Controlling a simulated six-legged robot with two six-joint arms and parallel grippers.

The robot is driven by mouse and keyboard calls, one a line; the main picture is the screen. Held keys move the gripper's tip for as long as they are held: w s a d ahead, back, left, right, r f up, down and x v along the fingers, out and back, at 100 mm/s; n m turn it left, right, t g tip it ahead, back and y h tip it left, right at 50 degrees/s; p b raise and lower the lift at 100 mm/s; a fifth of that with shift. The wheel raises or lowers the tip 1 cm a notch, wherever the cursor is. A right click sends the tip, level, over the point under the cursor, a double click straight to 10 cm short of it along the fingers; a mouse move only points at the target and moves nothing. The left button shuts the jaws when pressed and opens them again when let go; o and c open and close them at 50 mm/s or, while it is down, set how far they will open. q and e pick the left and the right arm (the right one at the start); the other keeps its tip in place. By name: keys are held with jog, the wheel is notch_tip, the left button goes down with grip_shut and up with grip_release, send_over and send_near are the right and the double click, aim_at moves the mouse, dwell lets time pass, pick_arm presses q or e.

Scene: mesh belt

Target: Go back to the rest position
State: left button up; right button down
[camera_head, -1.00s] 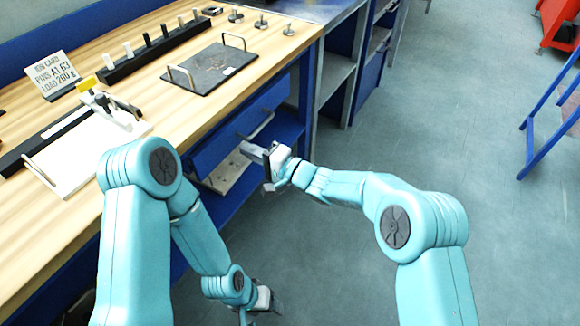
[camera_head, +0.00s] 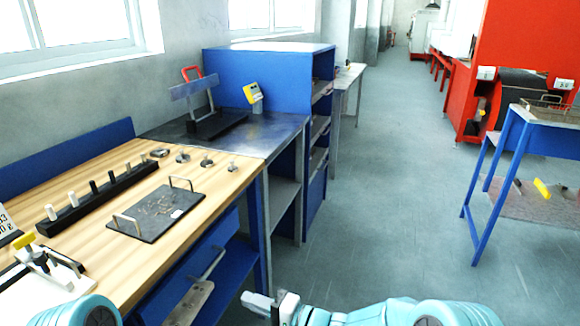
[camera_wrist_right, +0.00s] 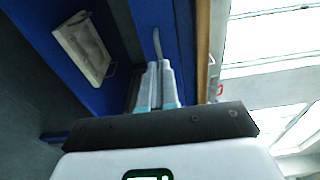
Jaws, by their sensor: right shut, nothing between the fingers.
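My right gripper (camera_head: 262,301) shows at the bottom of the head view, in front of the bench's drawer side. Its fingers also show in the right wrist view (camera_wrist_right: 159,84), side by side and shut with nothing between them. A curved metal handle on blue lies beyond the fingertips in that view. My left gripper is not in view; only a teal part of my left arm shows at the bottom left of the head view.
The wooden bench (camera_head: 190,225) holds a dark plate with two handles (camera_head: 158,212) and a black rack of pegs (camera_head: 100,192). A drawer with a metal handle (camera_head: 208,266) is below. A blue-framed stand (camera_head: 490,205) is at right. The grey floor (camera_head: 385,180) between is clear.

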jog(key=d+f+m+t+h+p, duration=0.1)
jog(key=d+m+t+h+p, duration=0.35)
jog(key=d, duration=0.65)
jog(key=s+d+f+m+g+h+p, duration=0.25)
jog(key=s+d+f+g+h, duration=0.2)
jog(key=s+d+f, duration=0.3)
pick_arm(q)
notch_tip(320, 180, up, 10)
jog(key=shift+p, duration=0.4)
pick_arm(e)
jog(key=s+d+f+n+g+h, duration=0.1)
jog(key=s+d+f+n+g, duration=0.1)
jog(key=s, duration=0.8)
jog(key=s+d+f+n+g+h, duration=0.1)
jog(key=s+f+n+g+h, duration=0.1)
jog(key=s+n, duration=0.5)
jog(key=s+f+g, duration=0.1)
jog(key=s+g, duration=0.1)
jog(key=s, duration=0.1)
jog(key=shift+d+f+h, duration=0.3)
jog(key=shift+d+f, duration=0.05)
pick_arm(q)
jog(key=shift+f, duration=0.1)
pick_arm(e)
jog(key=shift+s, duration=0.1)
